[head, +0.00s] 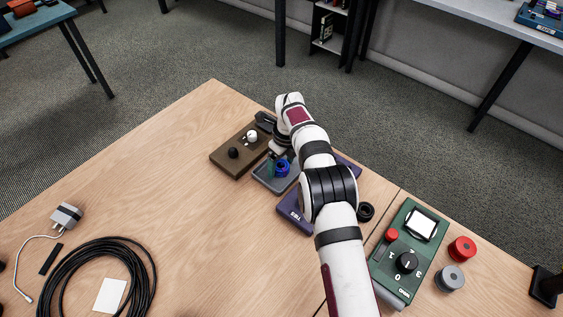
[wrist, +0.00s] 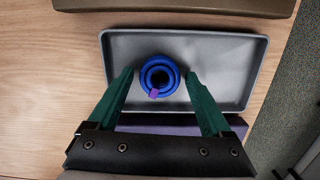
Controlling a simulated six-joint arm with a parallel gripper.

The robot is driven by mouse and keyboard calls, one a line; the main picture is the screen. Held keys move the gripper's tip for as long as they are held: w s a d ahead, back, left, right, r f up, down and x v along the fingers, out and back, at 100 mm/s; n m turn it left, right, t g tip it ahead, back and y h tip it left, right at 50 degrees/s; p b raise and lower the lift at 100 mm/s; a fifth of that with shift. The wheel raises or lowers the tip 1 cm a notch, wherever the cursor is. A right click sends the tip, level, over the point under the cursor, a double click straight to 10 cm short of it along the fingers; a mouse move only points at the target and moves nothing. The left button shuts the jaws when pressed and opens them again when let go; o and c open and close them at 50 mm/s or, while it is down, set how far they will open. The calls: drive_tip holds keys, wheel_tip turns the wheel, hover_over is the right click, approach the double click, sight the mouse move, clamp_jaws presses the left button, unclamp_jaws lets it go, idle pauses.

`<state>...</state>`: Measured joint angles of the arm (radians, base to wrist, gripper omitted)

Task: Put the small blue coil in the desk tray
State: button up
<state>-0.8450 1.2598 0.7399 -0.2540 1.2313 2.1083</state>
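The small blue coil (wrist: 146,84) is inside the outline of the grey desk tray (wrist: 225,75), left of its centre, and looks to be resting on the tray floor. A small purple tag shows on the coil. In the head view the coil (head: 282,169) also shows in the tray (head: 262,180), partly beside my arm. My gripper (wrist: 160,75) has its two green fingers spread, one on each side of the coil, with a visible gap to it on both sides. Nothing is held between the fingers.
A brown board (head: 226,160) with a black and a white piece lies beyond the tray. A purple box (head: 292,217) lies close on the near side. A green control box (head: 407,265) stands at right. A large black cable coil (head: 62,270) lies at left; the middle table is clear.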

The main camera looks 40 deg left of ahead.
sight(286, 168)
drive_tip(key=shift+o, duration=0.2)
wheel_tip(286, 168, up, 12)
drive_tip(key=d, duration=0.2)
drive_tip(key=s+d+r+n, duration=0.15)
drive_tip(key=d+r, duration=0.25)
drive_tip(key=d, duration=0.4)
drive_tip(key=d+r+n, duration=0.2)
drive_tip(key=d+r, duration=0.2)
drive_tip(key=d, duration=0.3)
drive_tip(key=d+r+n, duration=0.2)
drive_tip(key=d+r, duration=0.3)
drive_tip(key=d, duration=0.3)
drive_tip(key=s+d+n, duration=0.5)
drive_tip(key=s+d, duration=0.8)
drive_tip(key=s+d+f+n, duration=0.2)
drive_tip(key=s+d+f, duration=0.1)
drive_tip(key=s, duration=0.7)
drive_tip(key=shift+d+f+n, duration=0.2)
drive_tip(key=shift+f+n, duration=0.15)
drive_tip(key=shift+f, duration=0.3)
drive_tip(key=shift+s, duration=0.1)
